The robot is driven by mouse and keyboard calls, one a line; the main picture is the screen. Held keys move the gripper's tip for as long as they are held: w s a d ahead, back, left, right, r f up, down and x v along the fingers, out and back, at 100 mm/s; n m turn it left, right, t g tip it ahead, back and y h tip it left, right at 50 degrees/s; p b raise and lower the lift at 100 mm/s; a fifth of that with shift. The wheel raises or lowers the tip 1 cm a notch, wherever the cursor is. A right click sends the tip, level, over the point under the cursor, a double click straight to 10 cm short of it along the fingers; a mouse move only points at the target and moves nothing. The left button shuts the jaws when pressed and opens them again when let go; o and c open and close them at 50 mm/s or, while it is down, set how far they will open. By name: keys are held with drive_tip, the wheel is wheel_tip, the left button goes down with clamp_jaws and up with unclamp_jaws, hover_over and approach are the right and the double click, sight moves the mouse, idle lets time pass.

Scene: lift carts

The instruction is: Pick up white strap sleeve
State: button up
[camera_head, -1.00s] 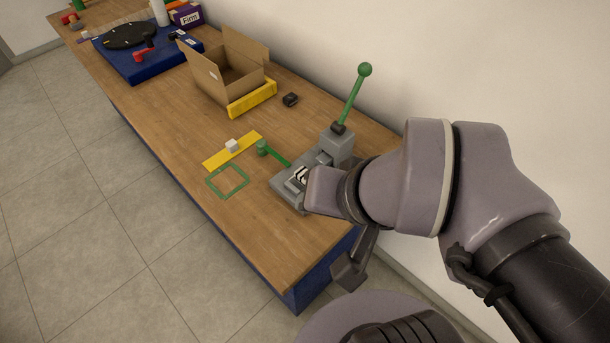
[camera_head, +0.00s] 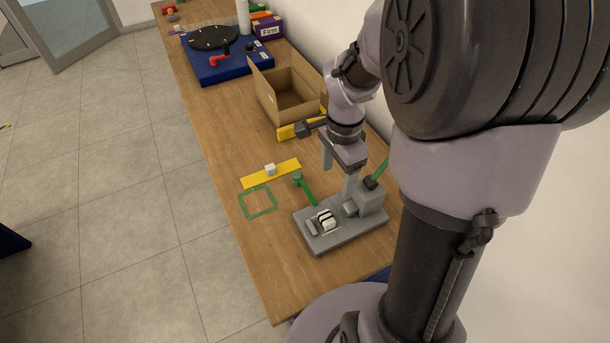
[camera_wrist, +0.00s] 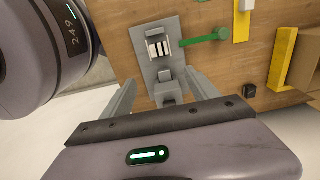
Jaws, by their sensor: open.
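A small plain white block (camera_head: 270,169) stands on a flat yellow strip (camera_head: 287,172) on the bench; it also shows at the top edge of the wrist view (camera_wrist: 246,5). A white piece with dark stripes (camera_head: 326,218) sits in the grey lever fixture (camera_head: 349,236), and shows in the wrist view (camera_wrist: 158,46). I cannot tell for sure which is the strap sleeve. My gripper (camera_head: 338,172) is open and empty, pointing down above the bench behind the fixture's striped piece. In the wrist view its fingers (camera_wrist: 160,82) spread either side of the fixture, apart from both white pieces.
An open cardboard box (camera_head: 285,100) with a yellow bar stands behind. A blue base with a black disc (camera_head: 214,38) is at the far end. The bench's left front is clear.

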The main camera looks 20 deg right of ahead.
sight(327, 217)
drive_tip(key=f+b, duration=0.2)
drive_tip(key=f, duration=0.3)
drive_tip(key=a+f+b, duration=0.1)
drive_tip(key=f+b, duration=0.1)
drive_tip(key=f, duration=0.4)
drive_tip(key=f+b, duration=0.2)
drive_tip(key=f, duration=0.3)
drive_tip(key=shift+a+f, duration=0.25)
drive_tip(key=shift+f, duration=0.15)
drive_tip(key=shift+r, duration=0.1)
clamp_jaws()
drive_tip(key=shift+r, duration=0.1)
